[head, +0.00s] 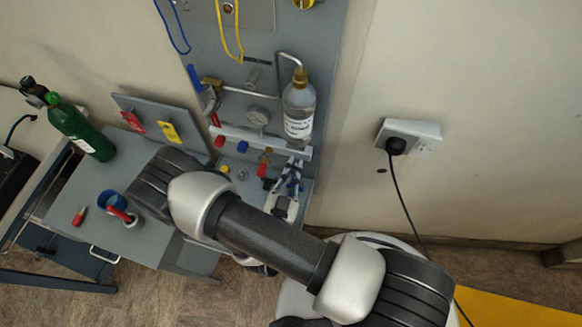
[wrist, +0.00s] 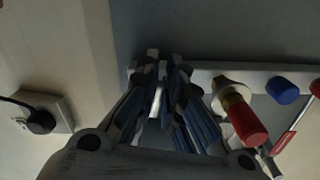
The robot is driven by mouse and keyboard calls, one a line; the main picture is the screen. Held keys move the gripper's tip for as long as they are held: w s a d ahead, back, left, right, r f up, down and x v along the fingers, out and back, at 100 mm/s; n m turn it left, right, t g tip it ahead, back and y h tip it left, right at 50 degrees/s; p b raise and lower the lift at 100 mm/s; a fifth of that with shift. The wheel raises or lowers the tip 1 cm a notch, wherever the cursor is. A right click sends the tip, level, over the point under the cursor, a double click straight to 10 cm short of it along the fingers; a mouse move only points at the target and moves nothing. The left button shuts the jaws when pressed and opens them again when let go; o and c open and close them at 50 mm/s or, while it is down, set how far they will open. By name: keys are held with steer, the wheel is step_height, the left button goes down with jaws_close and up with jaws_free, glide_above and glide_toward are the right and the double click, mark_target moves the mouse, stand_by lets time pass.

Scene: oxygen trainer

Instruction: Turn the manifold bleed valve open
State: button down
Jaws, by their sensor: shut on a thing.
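The pale manifold bar (head: 235,133) runs across the grey panel below a gauge and bottle; it also shows in the wrist view (wrist: 212,66). My gripper (head: 294,167) is at the bar's right end in the head view. In the wrist view my gripper (wrist: 165,78) has its blue-grey fingers close together at the bar's left end, shut on a small part there. This appears to be the manifold bleed valve, mostly hidden by the fingers. A pale sliver shows between them. How far the valve is turned cannot be seen.
A red knob on a brass stem (wrist: 243,118) is close beside my fingers, with a blue knob (wrist: 282,90) further along. The labelled bottle (head: 299,108) hangs just above. A wall socket (head: 408,134) has a plugged cable.

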steer(key=shift+s+d+n, duration=0.1)
steer(key=shift+d+n, duration=0.1)
steer(key=shift+n, duration=1)
steer(key=c, duration=1.7)
jaws_free()
steer(key=v, duration=1.2)
